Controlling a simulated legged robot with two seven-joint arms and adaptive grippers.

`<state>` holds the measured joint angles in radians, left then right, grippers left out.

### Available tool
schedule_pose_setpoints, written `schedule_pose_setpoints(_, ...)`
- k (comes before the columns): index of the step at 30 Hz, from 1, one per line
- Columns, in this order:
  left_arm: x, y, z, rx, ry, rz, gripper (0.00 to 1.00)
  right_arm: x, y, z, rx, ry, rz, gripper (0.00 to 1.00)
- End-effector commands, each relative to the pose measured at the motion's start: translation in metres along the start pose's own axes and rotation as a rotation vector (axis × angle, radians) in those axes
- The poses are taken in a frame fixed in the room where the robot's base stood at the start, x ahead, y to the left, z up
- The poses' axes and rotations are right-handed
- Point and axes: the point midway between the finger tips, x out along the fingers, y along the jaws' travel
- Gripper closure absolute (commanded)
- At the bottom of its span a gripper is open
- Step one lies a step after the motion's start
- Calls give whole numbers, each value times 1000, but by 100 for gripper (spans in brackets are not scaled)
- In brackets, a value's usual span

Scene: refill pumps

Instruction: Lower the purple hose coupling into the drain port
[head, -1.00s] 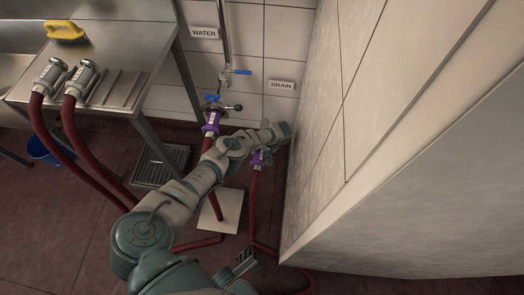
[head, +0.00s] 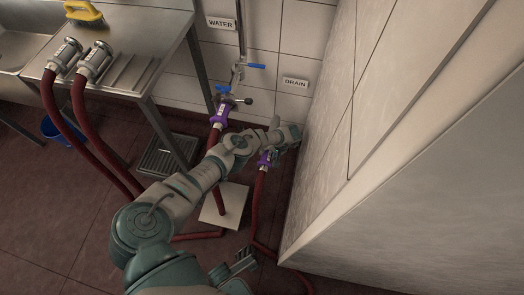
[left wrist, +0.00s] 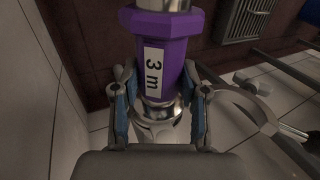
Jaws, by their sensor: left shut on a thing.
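The purple hose coupling (head: 265,159) has a red hose running down from it in the head view. In the left wrist view the coupling (left wrist: 162,60) shows a white "3 m" label and a chrome end. My left gripper (left wrist: 158,92) is shut on it, a finger on each side. In the head view my left gripper (head: 279,146) is close to the pale wall panel and partly hidden by its own wrist. The DRAIN sign (head: 295,83) is on the tiles above it; the drain port cannot be made out. What looks like my right gripper (head: 243,261) is low in the head view.
A second purple coupling (head: 220,114) hangs below the tap by the WATER sign (head: 220,23). A steel bench (head: 130,85) at left carries two chrome couplings with red hoses and a yellow brush (head: 84,14). A pale wall panel (head: 345,140) closes the right side.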

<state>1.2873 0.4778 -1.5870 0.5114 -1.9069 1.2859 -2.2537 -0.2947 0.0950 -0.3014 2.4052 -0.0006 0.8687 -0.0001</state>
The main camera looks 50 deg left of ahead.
Motion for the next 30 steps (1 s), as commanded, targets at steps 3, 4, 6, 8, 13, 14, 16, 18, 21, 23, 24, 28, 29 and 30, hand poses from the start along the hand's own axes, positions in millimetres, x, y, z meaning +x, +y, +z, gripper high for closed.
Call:
schedule_pose_setpoints(3,2,0,0,0,-1,-1,100,-2,0,1,0,-3,1,60)
schedule_pose_setpoints(4,2,0,0,0,-1,-1,100,-2,0,1,0,-3,1,60)
schedule_pose_setpoints(6,3,1,0,1,-1,-1,100,-3,1,2,0,-5,2,60)
schedule_pose_setpoints(8,3,1,0,1,-1,-1,100,-4,1,3,0,-6,2,60)
schedule_pose_setpoints(13,5,2,0,1,-2,-1,100,-6,1,4,0,-9,3,60)
schedule_pose_setpoints(14,5,2,0,1,-2,-1,100,-6,1,4,0,-10,3,60)
schedule_pose_setpoints(16,5,2,0,1,-2,-1,100,-6,1,4,0,-10,4,60)
schedule_pose_setpoints(18,5,2,0,1,-2,-1,100,-6,2,4,0,-10,4,60)
schedule_pose_setpoints(21,5,2,0,1,-2,-1,100,-6,2,4,0,-10,3,60)
schedule_pose_setpoints(23,5,2,0,1,-2,-1,100,-6,2,4,0,-10,3,60)
schedule_pose_setpoints(24,5,2,0,1,-2,-1,47,-6,2,4,0,-10,3,60)
schedule_pose_setpoints(28,5,2,0,1,-2,-1,27,-6,2,4,-1,-10,3,60)
schedule_pose_setpoints(29,6,2,0,1,-2,-1,27,-6,2,4,-1,-10,3,60)
schedule_pose_setpoints(30,6,2,0,1,-2,-1,27,-6,2,4,-1,-10,3,60)
